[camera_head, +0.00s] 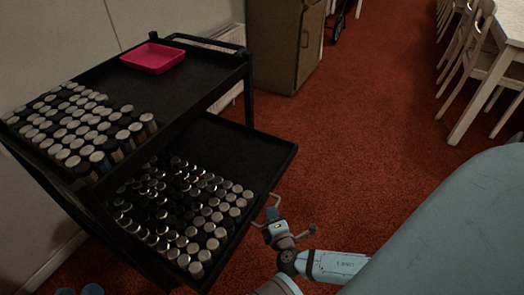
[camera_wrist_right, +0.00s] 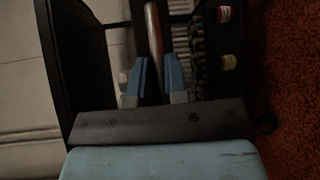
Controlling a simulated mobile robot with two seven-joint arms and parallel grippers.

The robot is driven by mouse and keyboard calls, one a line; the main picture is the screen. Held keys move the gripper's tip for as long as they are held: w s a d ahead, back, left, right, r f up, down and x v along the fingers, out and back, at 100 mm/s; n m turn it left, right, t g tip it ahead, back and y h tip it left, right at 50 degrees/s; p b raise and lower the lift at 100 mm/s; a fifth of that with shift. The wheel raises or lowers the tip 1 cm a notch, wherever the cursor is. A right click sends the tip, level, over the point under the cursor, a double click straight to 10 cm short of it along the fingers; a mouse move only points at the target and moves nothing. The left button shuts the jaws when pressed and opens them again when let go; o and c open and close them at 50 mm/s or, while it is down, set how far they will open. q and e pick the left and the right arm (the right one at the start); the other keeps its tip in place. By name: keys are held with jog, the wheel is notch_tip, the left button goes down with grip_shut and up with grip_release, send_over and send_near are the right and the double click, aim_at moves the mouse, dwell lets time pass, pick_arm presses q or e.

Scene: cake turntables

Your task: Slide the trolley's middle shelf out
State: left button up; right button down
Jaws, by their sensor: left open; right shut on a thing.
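The trolley (camera_head: 190,75) is black and stands at the left. Its middle shelf (camera_head: 238,150) sits under the top shelf, sticks out past it toward the lower right, and carries many silver-capped jars (camera_head: 190,225). My right gripper (camera_head: 275,213) is at the shelf's outer edge; in the right wrist view its blue fingers (camera_wrist_right: 156,78) are shut around a slim brownish bar (camera_wrist_right: 153,30), seemingly the shelf's handle.
The top shelf holds more jars (camera_head: 75,125) and a pink tray (camera_head: 153,58). A brown cabinet (camera_head: 285,45) stands behind, with a table and white chairs (camera_head: 475,60) at the upper right. Red carpet (camera_head: 370,120) lies clear right of the trolley. A wall is at the left.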

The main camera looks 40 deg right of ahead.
pick_arm(q)
jog(key=shift+r, duration=0.1)
pick_arm(e)
jog(key=shift+s+d, duration=0.2)
jog(key=shift+s, duration=0.25)
jog(key=c, duration=1.1)
grip_release()
jog(key=shift+c, duration=0.2)
pick_arm(q)
jog(key=shift+s, duration=0.1)
